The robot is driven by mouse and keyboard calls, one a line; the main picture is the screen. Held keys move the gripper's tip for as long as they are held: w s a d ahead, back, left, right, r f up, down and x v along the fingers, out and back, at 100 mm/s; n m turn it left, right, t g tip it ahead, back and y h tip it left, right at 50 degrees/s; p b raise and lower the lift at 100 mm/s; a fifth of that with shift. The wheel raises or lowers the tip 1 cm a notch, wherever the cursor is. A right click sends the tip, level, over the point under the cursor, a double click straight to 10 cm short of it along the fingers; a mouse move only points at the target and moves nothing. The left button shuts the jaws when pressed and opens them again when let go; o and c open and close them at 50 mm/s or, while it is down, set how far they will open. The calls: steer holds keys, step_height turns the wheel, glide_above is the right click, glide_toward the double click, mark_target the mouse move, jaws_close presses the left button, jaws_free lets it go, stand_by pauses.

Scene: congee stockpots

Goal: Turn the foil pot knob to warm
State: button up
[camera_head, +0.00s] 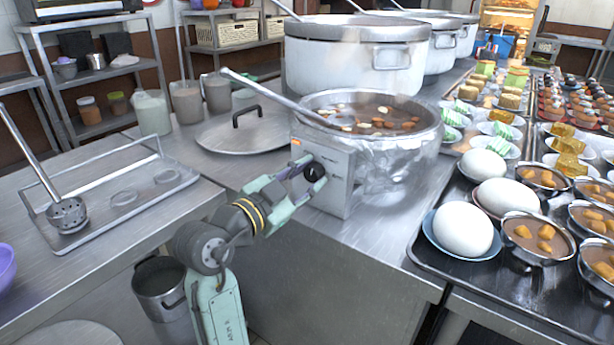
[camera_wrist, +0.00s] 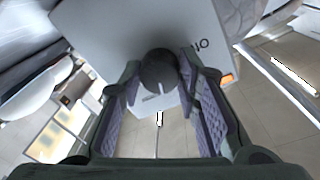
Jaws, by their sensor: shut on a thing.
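The foil pot (camera_head: 398,160) is a wide pot wrapped in crinkled foil, with brown broth and orange and pale pieces in it. A ladle handle rests over its rim. A pale control box (camera_head: 336,199) stands against its front left, with a small orange light. The black round knob (camera_head: 314,171) is on the box's face. In the wrist view the knob (camera_wrist: 159,70) lies between the fingertips, with a white pointer line on it. My gripper (camera_wrist: 157,86) is shut on the knob, its purple-grey pads at the knob's sides. The lettering around the knob is mostly hidden; "NO" shows at one side.
A lid (camera_head: 243,131) with a black handle lies on the counter left of the pot. A metal tray (camera_head: 118,192) with a strainer lies further left. Large steel pots (camera_head: 356,60) stand behind.

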steer(key=n+p, duration=0.1)
steer(key=n, duration=0.4)
steer(key=shift+n+p, duration=1.25)
steer(key=shift+n, duration=1.25)
steer(key=o, duration=1.2)
steer(key=shift+s, duration=0.1)
steer(key=v, duration=1.2)
steer(key=shift+d+f, duration=0.1)
steer(key=shift+f, duration=0.15)
